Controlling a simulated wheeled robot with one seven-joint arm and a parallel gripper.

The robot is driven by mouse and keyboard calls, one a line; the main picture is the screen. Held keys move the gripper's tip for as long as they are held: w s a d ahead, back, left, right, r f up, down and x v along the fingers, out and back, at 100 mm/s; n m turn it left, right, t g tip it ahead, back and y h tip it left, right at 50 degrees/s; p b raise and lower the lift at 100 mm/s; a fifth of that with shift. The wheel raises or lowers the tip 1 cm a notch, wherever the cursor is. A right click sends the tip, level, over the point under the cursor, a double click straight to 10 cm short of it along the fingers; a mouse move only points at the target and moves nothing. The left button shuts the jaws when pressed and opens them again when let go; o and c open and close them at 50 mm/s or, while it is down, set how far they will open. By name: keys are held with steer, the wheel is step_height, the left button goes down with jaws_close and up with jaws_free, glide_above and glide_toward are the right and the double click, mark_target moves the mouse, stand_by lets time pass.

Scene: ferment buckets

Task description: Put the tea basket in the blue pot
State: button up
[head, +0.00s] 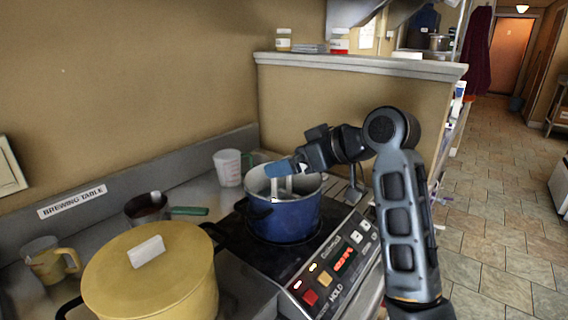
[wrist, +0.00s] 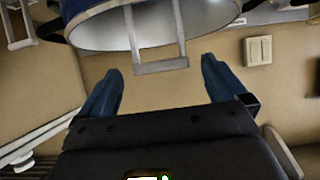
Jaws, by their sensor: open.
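The blue pot (head: 283,222) stands on the black hot plate; its blue wall and pale inside fill the top of the wrist view (wrist: 78,8). A pale U-shaped handle (wrist: 160,67), apparently the tea basket's, reaches out from inside the pot. It also shows within the pot's rim in the head view (head: 289,186); the basket's body is hidden. My gripper (head: 280,169) is over the pot's mouth. In the wrist view its two blue fingers (wrist: 164,75) are spread, with the handle's crossbar near the gap between their tips and clear space on both sides.
A yellow lidded pot (head: 150,285) stands at the front left. A dark cup (head: 147,208), a green-handled tool (head: 189,211), a clear measuring jug (head: 228,168) and a yellow-handled jug (head: 50,262) stand along the wall. The control panel (head: 335,265) is in front of the blue pot.

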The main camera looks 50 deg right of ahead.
steer(key=v, duration=0.9)
